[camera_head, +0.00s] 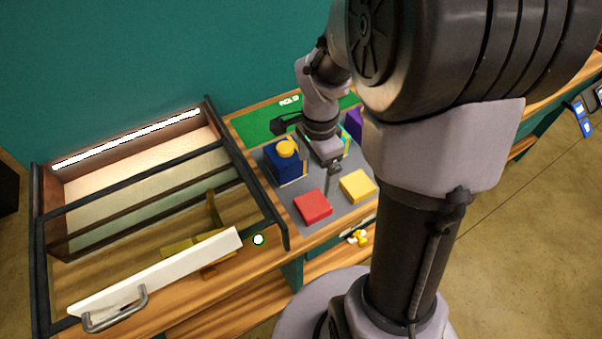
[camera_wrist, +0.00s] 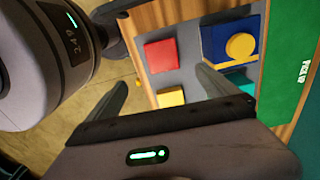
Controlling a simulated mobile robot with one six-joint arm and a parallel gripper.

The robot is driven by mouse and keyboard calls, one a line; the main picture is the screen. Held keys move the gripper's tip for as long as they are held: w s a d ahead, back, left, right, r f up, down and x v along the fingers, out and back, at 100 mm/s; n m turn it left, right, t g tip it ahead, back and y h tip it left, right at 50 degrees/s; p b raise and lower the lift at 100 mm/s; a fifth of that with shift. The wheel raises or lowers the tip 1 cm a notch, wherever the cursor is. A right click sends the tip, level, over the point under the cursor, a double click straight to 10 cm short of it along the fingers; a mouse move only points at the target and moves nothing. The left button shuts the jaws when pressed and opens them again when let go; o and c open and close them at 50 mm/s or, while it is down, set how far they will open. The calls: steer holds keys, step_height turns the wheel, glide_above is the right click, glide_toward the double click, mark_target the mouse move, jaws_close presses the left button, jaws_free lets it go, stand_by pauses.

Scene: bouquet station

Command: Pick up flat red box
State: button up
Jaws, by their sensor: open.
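The flat red box (camera_head: 313,206) lies on the grey mat near the front of the table, left of a flat yellow box (camera_head: 357,186). In the wrist view the red box (camera_wrist: 161,56) lies ahead of the fingers, with its whole top face in sight. My gripper (camera_head: 332,170) is above the mat, behind the red box and apart from it. In the wrist view my gripper (camera_wrist: 162,88) has its two fingers spread wide with nothing held between them.
A blue box with a round yellow top (camera_head: 284,161) stands left of my gripper. A purple item (camera_head: 354,124) is partly hidden behind my arm. A glass-topped case with a white front panel and handle (camera_head: 155,272) takes up the left. A green panel (camera_head: 262,124) lies behind the mat (camera_head: 340,212).

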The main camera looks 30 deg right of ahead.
mark_target(313, 204)
steer(key=f+b, duration=0.1)
steer(key=f, duration=0.4)
steer(key=f+b, duration=0.2)
steer(key=f, duration=0.4)
steer(key=f+b, duration=0.2)
steer(key=f, duration=0.3)
steer(key=shift+w+d+f, duration=0.1)
steer(key=shift+w+f, duration=0.05)
steer(key=shift+w, duration=0.2)
steer(key=c, duration=1.6)
